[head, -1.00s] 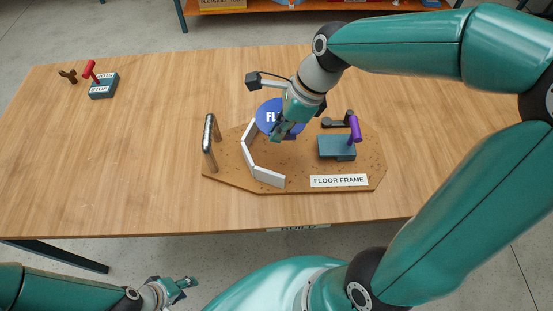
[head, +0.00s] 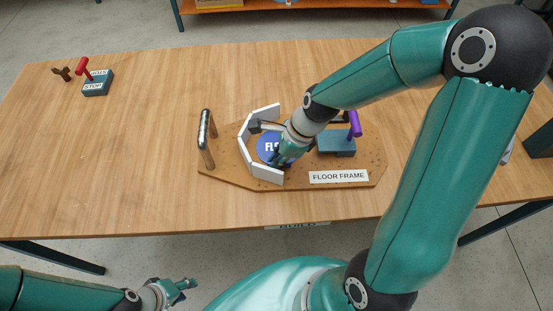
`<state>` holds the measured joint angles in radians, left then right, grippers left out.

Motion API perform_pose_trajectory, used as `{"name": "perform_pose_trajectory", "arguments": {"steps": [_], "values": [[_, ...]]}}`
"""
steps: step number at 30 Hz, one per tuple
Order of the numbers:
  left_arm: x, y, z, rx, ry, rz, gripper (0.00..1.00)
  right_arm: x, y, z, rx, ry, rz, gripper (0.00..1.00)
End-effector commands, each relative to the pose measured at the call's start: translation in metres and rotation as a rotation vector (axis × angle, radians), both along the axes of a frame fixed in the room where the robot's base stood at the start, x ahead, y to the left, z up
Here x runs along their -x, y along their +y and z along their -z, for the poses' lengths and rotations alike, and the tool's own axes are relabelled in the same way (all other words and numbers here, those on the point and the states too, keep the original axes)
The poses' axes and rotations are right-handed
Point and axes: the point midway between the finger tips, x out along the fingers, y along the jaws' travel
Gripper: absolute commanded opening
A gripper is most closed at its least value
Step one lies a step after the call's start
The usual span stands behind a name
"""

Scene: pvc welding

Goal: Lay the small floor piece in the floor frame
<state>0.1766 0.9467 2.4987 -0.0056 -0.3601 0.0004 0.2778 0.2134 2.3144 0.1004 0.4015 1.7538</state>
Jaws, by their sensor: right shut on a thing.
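The small floor piece (head: 267,147) is a round blue disc with white letters, partly hidden by my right gripper. The floor frame (head: 225,172) is a brown perforated board with a white label and a bent row of white wall segments (head: 244,152). My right gripper (head: 281,160) is shut on the disc at its right side. The disc is just inside the white walls, low over the board; I cannot tell whether it touches. My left gripper (head: 183,284) is empty, off the table's front edge at lower left; its fingers are too small to judge.
On the board stand a metal handle (head: 206,138) at left and a blue-grey clamp block (head: 336,143) with a purple lever (head: 355,124) at right. A stop box (head: 97,83) with a red lever sits at the table's far left. The table's left half is mostly clear.

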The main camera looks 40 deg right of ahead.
Motion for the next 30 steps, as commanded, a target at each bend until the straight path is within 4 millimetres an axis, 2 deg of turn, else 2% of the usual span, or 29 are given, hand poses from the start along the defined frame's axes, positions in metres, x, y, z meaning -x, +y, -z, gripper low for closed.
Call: {"name": "perform_pose_trajectory", "arguments": {"steps": [7, 9, 12, 23, 26, 30], "values": [[0.0, 0.0, 0.001, 0.0, 0.0, 0.0, 0.4, 0.0, 0.0, 0.002, 0.0, 0.0, 0.0, 0.0], [0.0, 0.0, 0.001, 0.0, 0.0, 0.0, 0.4, 0.0, 0.0, 0.001, 0.0, 0.0, 0.0, 0.16], [0.0, 0.0, 0.001, 0.0, 0.0, 0.0, 0.4, 0.0, 0.0, 0.001, 0.0, 0.0, 0.0, 0.32], [0.0, 0.0, -0.001, 0.0, 0.0, 0.0, 0.4, 0.0, 0.0, -0.002, 0.001, -0.001, 0.0, 0.32], [0.0, 0.0, -0.002, 0.0, 0.0, 0.0, 0.4, 0.001, -0.003, -0.009, 0.001, -0.003, 0.001, 0.32], [0.0, 0.0, -0.006, 0.0, 0.0, 0.0, 0.4, 0.005, -0.01, -0.029, 0.001, -0.005, 0.003, 0.32]]}}
